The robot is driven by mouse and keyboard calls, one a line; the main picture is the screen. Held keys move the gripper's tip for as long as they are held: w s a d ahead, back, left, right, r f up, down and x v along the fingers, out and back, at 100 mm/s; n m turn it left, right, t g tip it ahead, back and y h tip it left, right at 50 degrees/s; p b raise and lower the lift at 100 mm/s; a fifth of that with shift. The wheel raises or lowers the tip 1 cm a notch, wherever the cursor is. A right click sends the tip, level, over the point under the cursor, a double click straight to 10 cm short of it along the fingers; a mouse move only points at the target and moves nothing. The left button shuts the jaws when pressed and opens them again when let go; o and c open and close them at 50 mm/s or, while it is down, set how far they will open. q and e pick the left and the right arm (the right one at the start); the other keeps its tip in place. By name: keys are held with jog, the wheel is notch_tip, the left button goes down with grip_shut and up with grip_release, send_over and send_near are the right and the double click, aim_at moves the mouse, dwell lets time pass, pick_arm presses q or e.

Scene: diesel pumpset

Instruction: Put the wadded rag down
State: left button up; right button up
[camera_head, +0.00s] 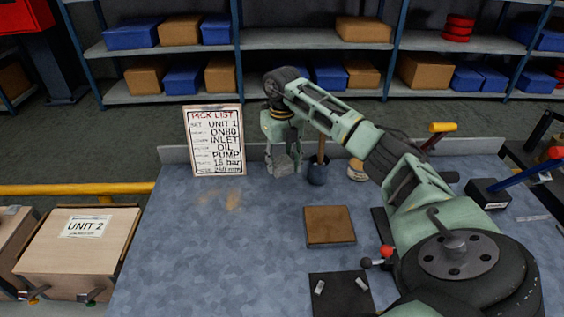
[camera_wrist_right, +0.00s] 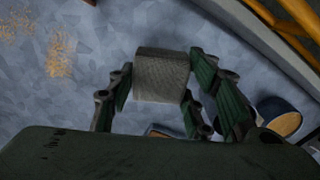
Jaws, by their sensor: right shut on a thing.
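The wadded rag (camera_wrist_right: 162,75) is a grey, textured block-like wad between the fingers of my right gripper (camera_wrist_right: 160,100) in the right wrist view. In the head view my right gripper (camera_head: 283,152) points down at the back of the bench, right of the pick list board. The grey rag (camera_head: 281,164) shows at its fingertips. It is low over the blue-grey bench top (camera_head: 250,255); I cannot tell whether it touches. My left gripper is not in view.
The pick list board (camera_head: 216,140) stands left of the gripper. A dark pot (camera_head: 317,172) with a wooden handle is close on the right. A brown pad (camera_head: 329,226) lies in front. Tan smudges (camera_head: 233,200) mark the bench. The bench's left front area is clear.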

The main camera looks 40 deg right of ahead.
aim_at(282, 171)
notch_tip(282, 171, down, 4)
jog(key=b, duration=0.2)
jog(key=shift+r+b, duration=0.2)
jog(key=shift+b, duration=0.15)
jog(key=shift+r, duration=0.1)
jog(key=o, duration=1)
notch_tip(282, 171, up, 12)
jog(key=shift+r, duration=0.1)
